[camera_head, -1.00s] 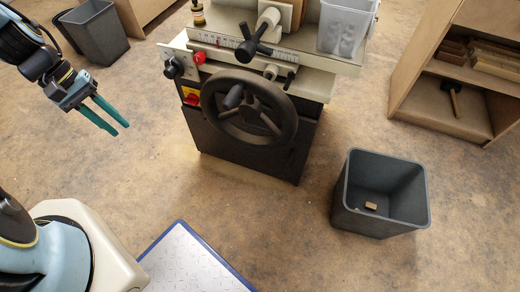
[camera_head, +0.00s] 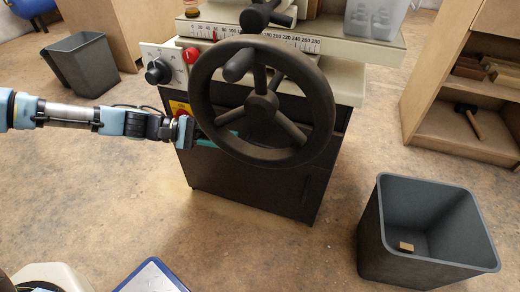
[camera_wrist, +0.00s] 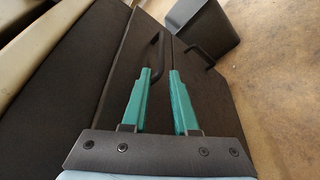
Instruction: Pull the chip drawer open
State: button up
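The machine's dark lower cabinet (camera_head: 250,190) stands below the handwheel, and its front looks closed. In the wrist view two dark front panels meet at a seam. One black bar handle (camera_wrist: 160,48) is on the left panel and another (camera_wrist: 199,54) is on the right panel; I cannot tell which panel is the chip drawer. My gripper (camera_wrist: 160,72) is open, with its teal fingers apart around the near end of the left handle; contact cannot be told. In the head view my gripper (camera_head: 217,140) is at the cabinet front, partly hidden behind the handwheel.
The large black handwheel (camera_head: 262,104) juts out in front of the cabinet beside my gripper. A grey bin (camera_head: 375,238) with a small block inside stands at right. Another bin (camera_head: 83,68) is at left, and a wooden shelf (camera_head: 440,140) at far right.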

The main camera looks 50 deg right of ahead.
aim_at(260, 146)
jog(key=b+x, duration=0.1)
jog(key=x, duration=0.8)
jog(key=shift+s+b, duration=0.1)
jog(key=shift+b, duration=0.3)
grip_shut()
jog(key=shift+a+f, duration=0.1)
dwell(0.8)
